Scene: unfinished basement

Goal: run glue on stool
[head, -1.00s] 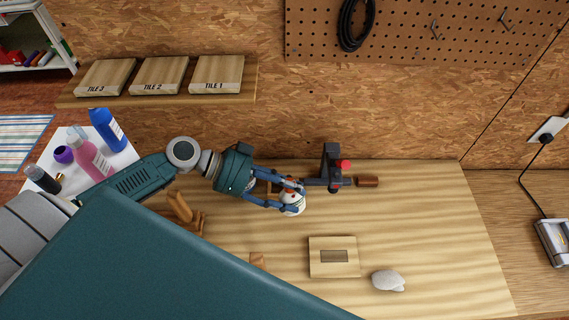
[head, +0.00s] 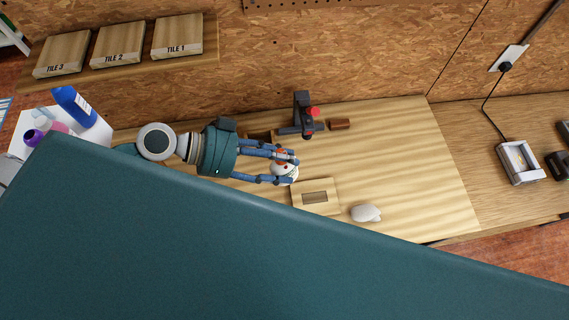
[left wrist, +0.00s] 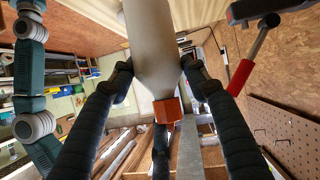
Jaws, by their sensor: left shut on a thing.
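A white glue bottle (head: 287,174) with an orange cap is held in my left gripper (head: 288,168), which is shut on it above the bench. In the left wrist view the pale bottle (left wrist: 150,45) sits between my left fingers (left wrist: 156,70), its orange tip (left wrist: 168,110) beyond them. A light wooden square (head: 300,205) with a darker rectangle in its middle lies on the bench just right of and below the bottle. I cannot tell whether the bottle touches it. I cannot make out a whole stool. My right gripper is out of view.
A whitish lump (head: 366,213) lies right of the square. The bench's right part (head: 420,170) is clear.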

